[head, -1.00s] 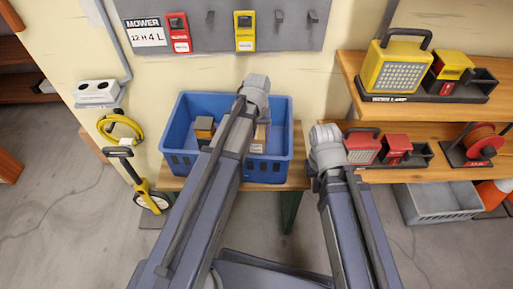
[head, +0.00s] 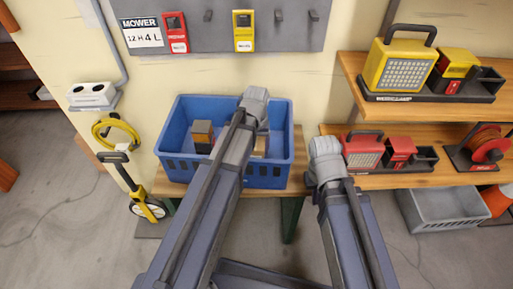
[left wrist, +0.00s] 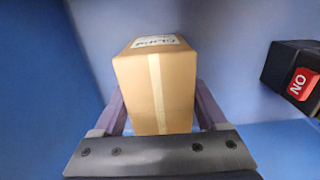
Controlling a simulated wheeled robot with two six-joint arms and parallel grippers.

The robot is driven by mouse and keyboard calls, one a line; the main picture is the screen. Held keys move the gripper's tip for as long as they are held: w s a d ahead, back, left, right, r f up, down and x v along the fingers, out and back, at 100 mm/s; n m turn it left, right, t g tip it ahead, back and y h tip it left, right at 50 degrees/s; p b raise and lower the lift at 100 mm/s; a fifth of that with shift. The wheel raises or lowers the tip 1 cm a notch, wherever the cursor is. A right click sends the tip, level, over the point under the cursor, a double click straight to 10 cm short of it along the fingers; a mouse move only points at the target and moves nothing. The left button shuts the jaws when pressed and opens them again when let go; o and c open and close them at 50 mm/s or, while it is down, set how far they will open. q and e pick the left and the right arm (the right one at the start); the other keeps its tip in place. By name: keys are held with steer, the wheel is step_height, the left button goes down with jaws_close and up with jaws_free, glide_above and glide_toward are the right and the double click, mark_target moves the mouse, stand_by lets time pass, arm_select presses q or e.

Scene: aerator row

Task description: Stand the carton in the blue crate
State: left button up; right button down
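The brown carton (left wrist: 156,88) has a pale tape strip and a white label, and it shows large in the left wrist view. In the head view only a small part of the carton (head: 260,146) shows beside my left arm, inside the blue crate (head: 182,165). My left gripper (left wrist: 160,100) has one finger against each side of the carton and appears shut on it. In the head view my left arm hides these fingers. Whether the carton touches the crate floor is not clear. My right gripper (head: 326,165) is outside the crate, right of it, with its fingers hidden.
A dark and orange box (head: 202,136) stands in the crate's left part; a black thing with a red label (left wrist: 298,80) shows right of the carton. The crate rests on a wooden bench (head: 298,165). Shelves with lamps (head: 403,72) stand at the right.

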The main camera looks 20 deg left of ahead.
arm_select(q)
steer(key=o, duration=0.4)
steer(key=shift+c, duration=0.2)
steer(key=shift+r, duration=0.1)
arm_select(e)
steer(key=shift+r, duration=0.1)
arm_select(q)
step_height(320, 180, up, 12)
steer(key=p, duration=1.2)
steer(key=shift+r, duration=0.15)
arm_select(e)
step_height(320, 180, up, 12)
